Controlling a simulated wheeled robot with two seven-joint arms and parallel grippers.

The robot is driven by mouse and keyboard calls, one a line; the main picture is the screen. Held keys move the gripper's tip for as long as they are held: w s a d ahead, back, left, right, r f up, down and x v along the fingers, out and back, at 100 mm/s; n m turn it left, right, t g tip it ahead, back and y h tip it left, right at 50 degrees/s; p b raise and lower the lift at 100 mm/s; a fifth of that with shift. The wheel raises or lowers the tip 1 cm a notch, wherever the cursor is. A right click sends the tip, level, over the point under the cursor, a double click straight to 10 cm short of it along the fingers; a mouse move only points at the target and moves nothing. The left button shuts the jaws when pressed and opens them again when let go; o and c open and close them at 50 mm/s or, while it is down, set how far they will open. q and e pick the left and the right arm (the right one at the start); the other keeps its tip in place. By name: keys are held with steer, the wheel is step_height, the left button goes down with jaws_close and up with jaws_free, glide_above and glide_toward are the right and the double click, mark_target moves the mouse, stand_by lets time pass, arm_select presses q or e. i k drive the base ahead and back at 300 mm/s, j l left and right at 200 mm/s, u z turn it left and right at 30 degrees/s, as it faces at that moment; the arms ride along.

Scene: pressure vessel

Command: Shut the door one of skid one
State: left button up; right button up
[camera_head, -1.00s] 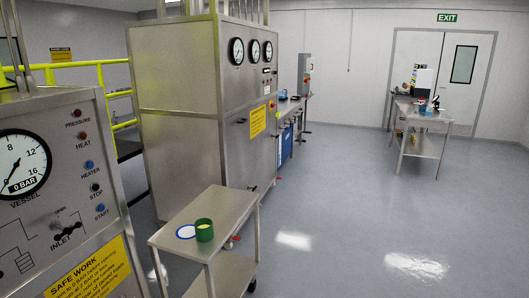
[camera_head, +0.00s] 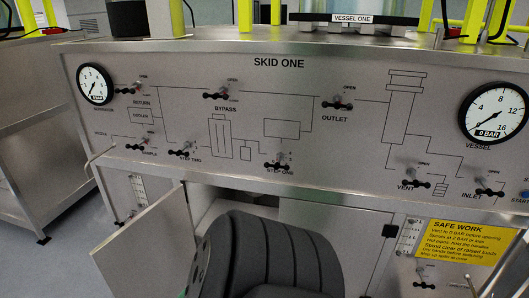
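Skid one (camera_head: 255,125) fills the head view, a steel cabinet with a sloped panel labelled "SKID ONE". Below the panel, a plain steel door (camera_head: 138,245) at the lower left stands open, swung out towards me and left. I see no number on it, so I cannot tell for sure that it is door one. Right of it the cabinet opening (camera_head: 215,203) shows. A second steel door panel (camera_head: 365,240) to the right looks closed. Neither of my grippers is in view.
A dark ribbed rounded body (camera_head: 275,250) covers much of the opening; I cannot tell whether it is inside or in front. A safe work sign (camera_head: 462,242) is at lower right. Valve handles (camera_head: 282,163) stick out of the panel. A steel table (camera_head: 30,130) stands at left.

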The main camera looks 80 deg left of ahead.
mark_target(152, 256)
steer(key=k+j+u, duration=0.1)
steer(key=k+u, duration=0.25)
steer(key=k, duration=0.15)
steer(key=k+j+u, duration=0.2)
steer(key=k+u, duration=0.15)
steer(key=k+j+u, duration=0.15)
steer(key=j, duration=0.25)
steer(key=k+j+u, duration=0.15)
steer(key=j, duration=0.25)
steer(key=j+u, duration=0.2)
steer(key=j, duration=0.2)
steer(key=k+j+u, duration=0.15)
steer(key=j, duration=1.25)
steer(key=k+j, duration=0.15)
steer(key=j, duration=0.75)
